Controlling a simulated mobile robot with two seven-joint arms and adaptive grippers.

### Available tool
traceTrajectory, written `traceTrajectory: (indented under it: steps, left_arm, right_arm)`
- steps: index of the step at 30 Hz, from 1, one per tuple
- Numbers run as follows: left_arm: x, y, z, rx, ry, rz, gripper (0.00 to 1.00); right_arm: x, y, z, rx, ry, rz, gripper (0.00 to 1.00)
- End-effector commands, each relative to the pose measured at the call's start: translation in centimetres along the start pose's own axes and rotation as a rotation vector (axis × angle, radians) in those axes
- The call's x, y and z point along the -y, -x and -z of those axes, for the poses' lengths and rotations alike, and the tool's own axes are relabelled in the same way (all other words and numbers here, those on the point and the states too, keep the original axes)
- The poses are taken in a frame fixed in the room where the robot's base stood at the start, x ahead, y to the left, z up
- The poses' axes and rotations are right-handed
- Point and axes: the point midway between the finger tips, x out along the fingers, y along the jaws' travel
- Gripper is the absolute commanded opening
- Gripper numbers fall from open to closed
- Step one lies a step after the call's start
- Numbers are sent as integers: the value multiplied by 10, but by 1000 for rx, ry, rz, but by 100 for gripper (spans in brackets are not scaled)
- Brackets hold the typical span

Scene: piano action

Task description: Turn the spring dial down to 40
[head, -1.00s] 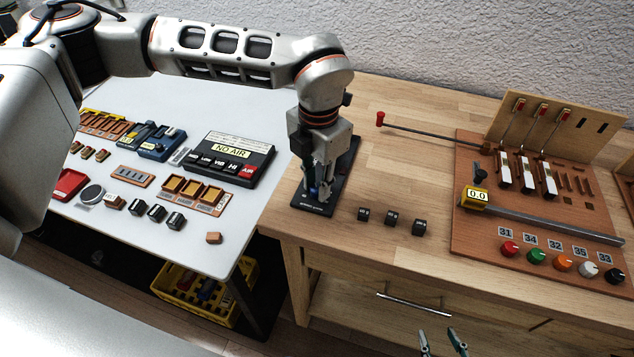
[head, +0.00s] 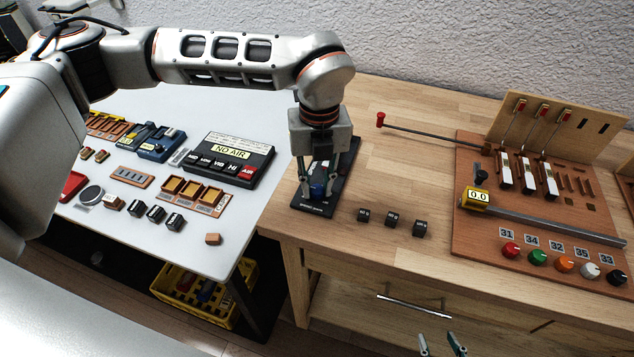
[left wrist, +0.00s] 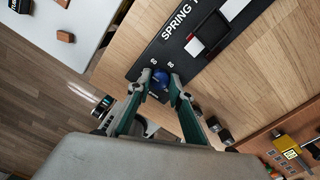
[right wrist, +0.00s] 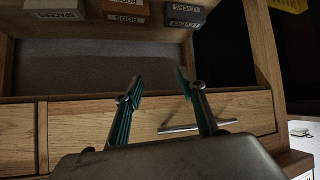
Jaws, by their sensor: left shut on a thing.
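The spring dial is a blue knob (head: 318,188) on a black base plate (head: 312,207) at the left end of the wooden bench. In the left wrist view the blue dial (left wrist: 161,77) sits between two small white marks, beside the "SPRING" lettering. My left gripper (left wrist: 161,74) points down over it, with one fingertip on each side, shut on the dial. It also shows in the head view (head: 321,186). The dial's number is too small to read. My right gripper (right wrist: 158,78) is open and empty before the bench's drawer front.
Several small black blocks (head: 392,218) stand right of the black base. Farther right, a brown board (head: 480,235) carries a 0.0 gauge (head: 476,198) and coloured knobs. A white table (head: 120,222) with a "NO AIR" box (head: 228,157) lies left.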

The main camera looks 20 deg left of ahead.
Motion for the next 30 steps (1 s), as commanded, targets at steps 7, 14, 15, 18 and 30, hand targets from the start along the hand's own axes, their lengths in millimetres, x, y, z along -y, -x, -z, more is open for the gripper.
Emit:
traceTrajectory:
  steps: [7, 14, 15, 18, 30]
  left_arm:
    - [0, 0, 0, -5, 220, 0, 0]
    - [0, 0, 0, -8, 383, 0, 0]
    - [0, 0, 0, -8, 405, 0, 0]
    - [0, 0, 0, -9, 450, 0, 0]
    - [0, 0, -1, -10, 526, 1, 0]
  right_arm:
    - [0, 0, 0, 0, 0, 0, 40]
    - [0, 0, 1, -1, 0, 0, 40]
    - [0, 0, 2, -2, 0, 0, 40]
    - [0, 0, 2, -3, 0, -1, 40]
    - [-1, 1, 4, -5, 0, -1, 40]
